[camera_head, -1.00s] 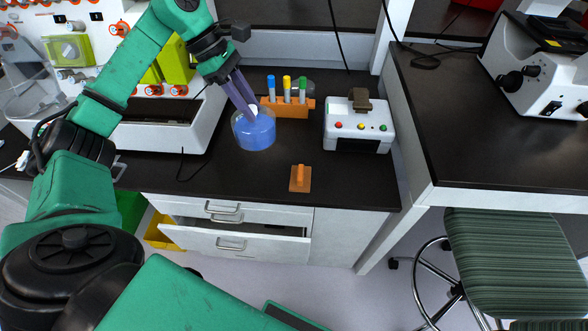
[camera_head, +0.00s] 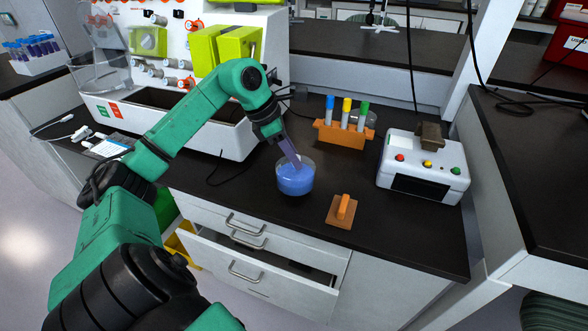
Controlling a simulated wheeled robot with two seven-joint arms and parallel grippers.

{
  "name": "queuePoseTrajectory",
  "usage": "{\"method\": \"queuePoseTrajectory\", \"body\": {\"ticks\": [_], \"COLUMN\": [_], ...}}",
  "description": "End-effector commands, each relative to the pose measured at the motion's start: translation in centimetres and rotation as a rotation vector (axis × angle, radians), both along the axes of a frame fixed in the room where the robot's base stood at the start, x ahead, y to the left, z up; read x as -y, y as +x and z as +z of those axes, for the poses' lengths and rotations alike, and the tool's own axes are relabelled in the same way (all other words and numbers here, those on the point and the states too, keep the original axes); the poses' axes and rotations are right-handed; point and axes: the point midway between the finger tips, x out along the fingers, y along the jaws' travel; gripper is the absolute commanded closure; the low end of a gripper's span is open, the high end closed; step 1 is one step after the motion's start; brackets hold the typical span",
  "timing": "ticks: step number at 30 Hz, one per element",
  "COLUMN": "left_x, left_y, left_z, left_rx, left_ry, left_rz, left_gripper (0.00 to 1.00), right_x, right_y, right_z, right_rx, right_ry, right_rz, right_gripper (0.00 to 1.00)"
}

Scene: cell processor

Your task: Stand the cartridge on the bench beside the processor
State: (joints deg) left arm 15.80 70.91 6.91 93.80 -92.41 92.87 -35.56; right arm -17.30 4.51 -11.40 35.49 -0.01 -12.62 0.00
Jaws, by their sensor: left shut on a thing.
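The processor (camera_head: 175,115) is the large white machine at the back left of the dark bench (camera_head: 245,190). Two lime-green blocks (camera_head: 225,45) are on its front. A clear round vessel with blue contents (camera_head: 296,180), which I take for the cartridge, is upright to the right of the processor and apart from it. My left gripper (camera_head: 294,160) reaches down into its top from the upper left, its purple fingers shut on it. The exact grip is too small to see. The vessel's base looks at or just above the bench top. My right gripper is out of view.
An orange rack (camera_head: 340,136) with several capped tubes stands behind the vessel. An orange block with a handle (camera_head: 342,211) lies at its front right. A white device with buttons (camera_head: 422,167) stands to the right. A drawer (camera_head: 255,270) below is partly open.

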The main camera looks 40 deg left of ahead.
Motion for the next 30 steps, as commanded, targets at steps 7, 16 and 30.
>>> {"method": "queuePoseTrajectory", "body": {"ticks": [7, 16, 30], "left_x": [0.0, 0.0, -1.0], "left_y": [0.0, 0.0, -1.1], "left_z": [-2.4, -2.5, 0.5], "left_rx": [0.000, -0.002, 0.000], "left_ry": [0.000, 0.000, 0.004], "left_rz": [-0.001, -0.002, 0.000], "left_gripper": [1.00, 0.42, 0.42], "right_x": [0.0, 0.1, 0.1], "right_y": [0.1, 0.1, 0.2], "right_z": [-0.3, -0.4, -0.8], "right_rx": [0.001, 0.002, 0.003], "right_ry": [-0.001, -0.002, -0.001], "right_rz": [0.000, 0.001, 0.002], "right_gripper": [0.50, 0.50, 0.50]}}
